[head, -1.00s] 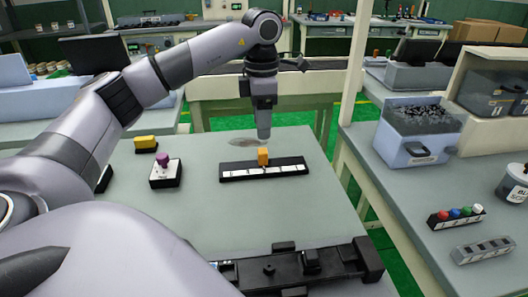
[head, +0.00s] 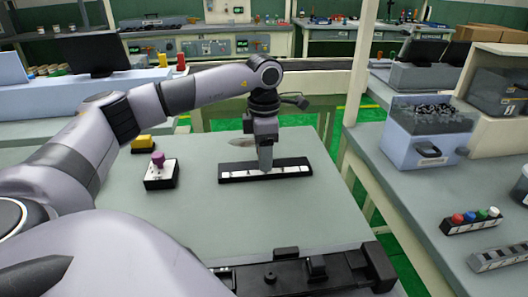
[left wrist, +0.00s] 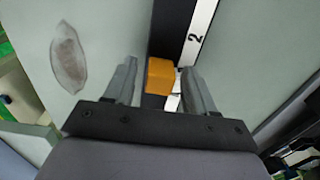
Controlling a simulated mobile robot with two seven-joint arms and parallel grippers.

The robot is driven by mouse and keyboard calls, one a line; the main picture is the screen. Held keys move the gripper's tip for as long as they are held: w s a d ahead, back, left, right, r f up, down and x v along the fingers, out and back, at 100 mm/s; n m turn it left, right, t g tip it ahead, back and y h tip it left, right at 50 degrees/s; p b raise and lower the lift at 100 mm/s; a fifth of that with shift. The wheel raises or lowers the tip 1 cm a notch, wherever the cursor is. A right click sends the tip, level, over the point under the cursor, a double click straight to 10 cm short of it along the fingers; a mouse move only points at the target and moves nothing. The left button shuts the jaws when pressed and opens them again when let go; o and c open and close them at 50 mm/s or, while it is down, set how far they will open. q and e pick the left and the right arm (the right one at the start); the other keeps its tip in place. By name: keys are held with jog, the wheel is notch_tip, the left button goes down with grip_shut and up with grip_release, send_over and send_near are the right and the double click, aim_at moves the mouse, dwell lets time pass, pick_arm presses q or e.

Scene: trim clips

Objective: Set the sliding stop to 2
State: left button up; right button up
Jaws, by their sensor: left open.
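The sliding stop is an orange block (left wrist: 160,76) on a black rail (head: 237,173) with a white marked strip. In the left wrist view it sits between my left gripper's (left wrist: 161,84) two spread fingers, below a printed "2" (left wrist: 195,38) on the strip. A gap to the fingers is hard to judge. In the head view my left gripper (head: 265,168) points down at the middle of the rail and hides the orange block. My right gripper is not in view.
A box with a purple knob (head: 158,160) and a yellow block (head: 142,142) stand left of the rail. A black fixture (head: 290,275) lies at the front edge. A dark oval mark (left wrist: 68,57) is beside the rail. The table between rail and fixture is clear.

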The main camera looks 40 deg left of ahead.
aim_at(280, 162)
pick_arm(q)
grip_shut()
jog(key=shift+w+d+p, duration=0.3)
jog(key=shift+w+d, duration=0.35)
jog(key=shift+w, duration=0.15)
jog(key=shift+w+d+p, duration=0.25)
jog(key=shift+w+d, duration=0.35)
jog(key=shift+w, duration=0.2)
grip_release()
notch_tip(280, 162, up, 7)
jog(key=shift+r, duration=0.15)
